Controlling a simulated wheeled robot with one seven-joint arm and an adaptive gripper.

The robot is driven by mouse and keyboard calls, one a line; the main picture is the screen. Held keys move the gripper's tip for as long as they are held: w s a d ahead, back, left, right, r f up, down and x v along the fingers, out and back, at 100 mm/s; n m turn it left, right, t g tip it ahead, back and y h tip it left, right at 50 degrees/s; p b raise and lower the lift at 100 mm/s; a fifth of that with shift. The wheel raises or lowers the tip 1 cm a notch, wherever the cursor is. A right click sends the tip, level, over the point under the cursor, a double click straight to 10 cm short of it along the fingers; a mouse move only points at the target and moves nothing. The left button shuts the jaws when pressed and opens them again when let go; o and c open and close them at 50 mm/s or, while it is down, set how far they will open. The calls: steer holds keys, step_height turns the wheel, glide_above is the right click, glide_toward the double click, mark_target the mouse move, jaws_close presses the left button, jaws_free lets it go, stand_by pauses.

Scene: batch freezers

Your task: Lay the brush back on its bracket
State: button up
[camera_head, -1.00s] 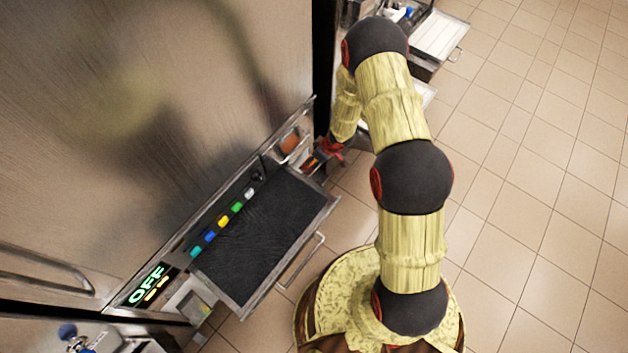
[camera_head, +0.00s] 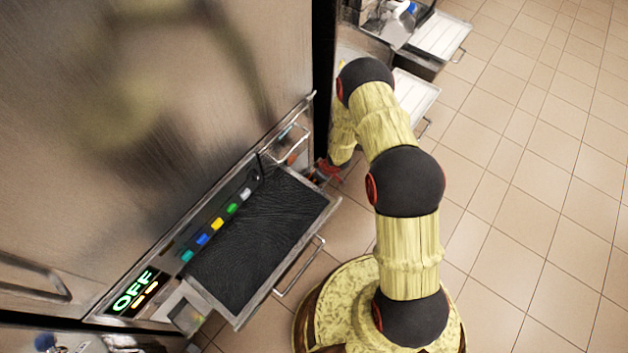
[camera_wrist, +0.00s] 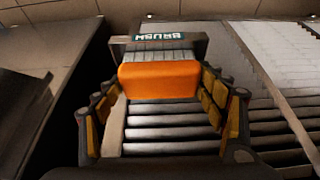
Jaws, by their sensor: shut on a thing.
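The brush shows in the wrist view as an orange block (camera_wrist: 160,80) between the two fingers of my gripper (camera_wrist: 162,108), which is shut on it. Behind the block is the grey bracket (camera_wrist: 201,42) with a green label reading BRUSH, upside down in this view. The block overlaps the bracket's near side; whether it touches or rests there, I cannot tell. In the head view my gripper (camera_head: 329,170) is at the right end of the machine's front ledge, mostly hidden by my arm. A small orange-red part shows at the ledge's end there, too small to tell apart.
A dark ribbed tray (camera_head: 260,235) with a handle (camera_head: 300,267) is left of my arm. A row of coloured buttons (camera_head: 217,224) and an OFF display (camera_head: 134,290) are along the panel. The steel machine front (camera_head: 150,120) stands close behind. Tiled floor is clear at right.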

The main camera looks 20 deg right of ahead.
steer(key=shift+r, duration=0.1)
steer(key=o, duration=1.1)
